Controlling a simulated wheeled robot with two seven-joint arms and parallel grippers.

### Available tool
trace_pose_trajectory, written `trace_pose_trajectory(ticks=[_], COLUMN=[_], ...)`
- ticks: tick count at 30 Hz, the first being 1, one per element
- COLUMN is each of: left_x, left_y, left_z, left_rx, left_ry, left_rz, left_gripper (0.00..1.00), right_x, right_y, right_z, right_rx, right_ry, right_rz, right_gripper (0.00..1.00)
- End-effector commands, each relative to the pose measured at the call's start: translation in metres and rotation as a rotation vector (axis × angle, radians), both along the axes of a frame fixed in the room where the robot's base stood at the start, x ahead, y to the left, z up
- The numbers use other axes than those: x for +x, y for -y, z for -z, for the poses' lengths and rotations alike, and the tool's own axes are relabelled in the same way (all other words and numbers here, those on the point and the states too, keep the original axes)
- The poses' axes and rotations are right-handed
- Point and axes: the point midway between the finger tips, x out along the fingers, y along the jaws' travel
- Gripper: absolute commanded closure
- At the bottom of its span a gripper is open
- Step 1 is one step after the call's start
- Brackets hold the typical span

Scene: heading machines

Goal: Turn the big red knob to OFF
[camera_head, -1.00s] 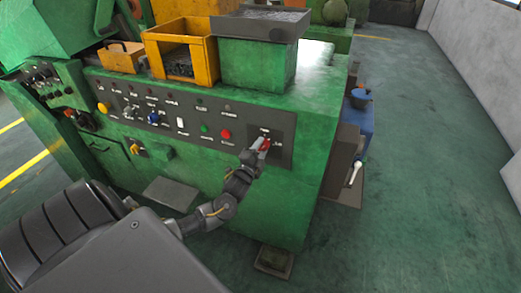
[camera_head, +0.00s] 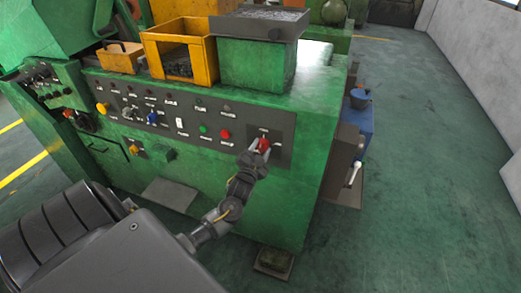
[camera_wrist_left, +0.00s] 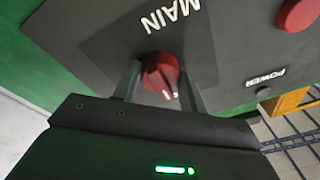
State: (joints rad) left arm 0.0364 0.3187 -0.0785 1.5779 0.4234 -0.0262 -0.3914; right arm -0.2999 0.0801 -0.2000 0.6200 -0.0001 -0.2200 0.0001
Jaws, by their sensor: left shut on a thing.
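The big red knob (camera_head: 264,145) is on the dark control panel at the right end of the green machine's front. In the left wrist view the knob (camera_wrist_left: 160,76) lies between two grey fingers under the label MAIN, which appears upside down. My left gripper (camera_head: 260,150) is shut on the knob, and its fingers (camera_wrist_left: 158,85) flank it on both sides. A white mark shows on the knob's lower face. The position lettering beside it is mostly hidden, so I cannot read the setting. My right gripper is not in view.
A red button (camera_head: 225,134) and a green button (camera_head: 203,129) are left of the knob on the same panel (camera_head: 286,134). Yellow bins (camera_head: 181,52) and a grey tray (camera_head: 258,22) stand above. Open green floor (camera_head: 420,180) lies to the right.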

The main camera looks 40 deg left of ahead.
Motion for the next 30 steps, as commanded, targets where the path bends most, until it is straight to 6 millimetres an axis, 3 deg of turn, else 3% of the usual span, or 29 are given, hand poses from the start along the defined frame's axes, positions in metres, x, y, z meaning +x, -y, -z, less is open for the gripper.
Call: trace_pose_trajectory(ticks=[15,16,20,30], left_x=[0.0002,0.0002,0.0002,-0.003], left_y=[-0.0004,-0.0004,-0.0003,0.0012], left_z=[-0.0007,-0.0007,-0.0006,0.0012], left_rx=[-0.015,-0.015,-0.015,-0.014], left_ry=[0.006,0.006,0.006,0.005], left_rz=[-0.001,-0.001,-0.001,0.0], left_gripper=[0.81,0.54,0.37,0.36], right_x=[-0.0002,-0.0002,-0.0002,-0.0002], right_y=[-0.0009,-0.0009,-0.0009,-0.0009], right_z=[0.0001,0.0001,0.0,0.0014], right_rx=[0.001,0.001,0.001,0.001], right_ry=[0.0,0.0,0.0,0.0], right_rz=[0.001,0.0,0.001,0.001], right_gripper=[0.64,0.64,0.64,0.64])
